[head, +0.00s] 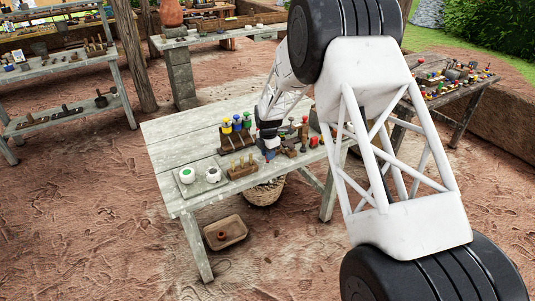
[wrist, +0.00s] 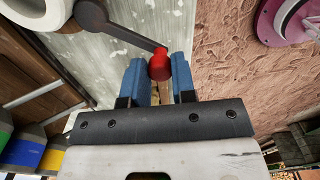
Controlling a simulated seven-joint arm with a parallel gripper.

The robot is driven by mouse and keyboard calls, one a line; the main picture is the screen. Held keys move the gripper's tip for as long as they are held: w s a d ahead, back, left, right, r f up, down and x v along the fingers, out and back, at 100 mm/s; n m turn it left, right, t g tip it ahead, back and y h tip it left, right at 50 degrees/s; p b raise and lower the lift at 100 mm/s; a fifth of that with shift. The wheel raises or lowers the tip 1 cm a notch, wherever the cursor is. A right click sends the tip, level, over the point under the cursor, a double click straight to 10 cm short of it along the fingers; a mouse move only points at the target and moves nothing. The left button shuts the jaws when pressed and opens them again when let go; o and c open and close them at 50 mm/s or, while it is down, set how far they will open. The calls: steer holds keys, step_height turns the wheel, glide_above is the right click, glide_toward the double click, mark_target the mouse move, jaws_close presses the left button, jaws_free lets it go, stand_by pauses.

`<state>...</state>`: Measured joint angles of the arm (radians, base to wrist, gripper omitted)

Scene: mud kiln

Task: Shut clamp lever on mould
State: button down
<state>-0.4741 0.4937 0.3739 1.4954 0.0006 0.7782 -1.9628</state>
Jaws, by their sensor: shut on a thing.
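My gripper (wrist: 159,82) has its two blue fingers shut around a red knob (wrist: 160,65), seen in the wrist view. The knob sits at the end of a dark lever (wrist: 125,35), which slants up and left to a round dark end beside a white rounded body (wrist: 38,12). That body is cut off by the frame, and I cannot tell if it is the mould. In the head view my gripper (head: 268,145) is low over the grey wooden table (head: 185,150), and the lever and knob cannot be made out there.
A rack with blue, green and yellow tops (head: 237,124) stands just left of my gripper. Small red-topped pieces (head: 303,122) stand to its right. A wooden block with pegs (head: 242,168) is in front. A pink round thing (wrist: 290,20) shows at the wrist view's upper right.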

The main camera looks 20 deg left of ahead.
steer(key=shift+d, duration=0.1)
steer(key=c, duration=0.9)
jaws_free()
steer(key=shift+c, duration=0.2)
steer(key=shift+r, duration=3.9)
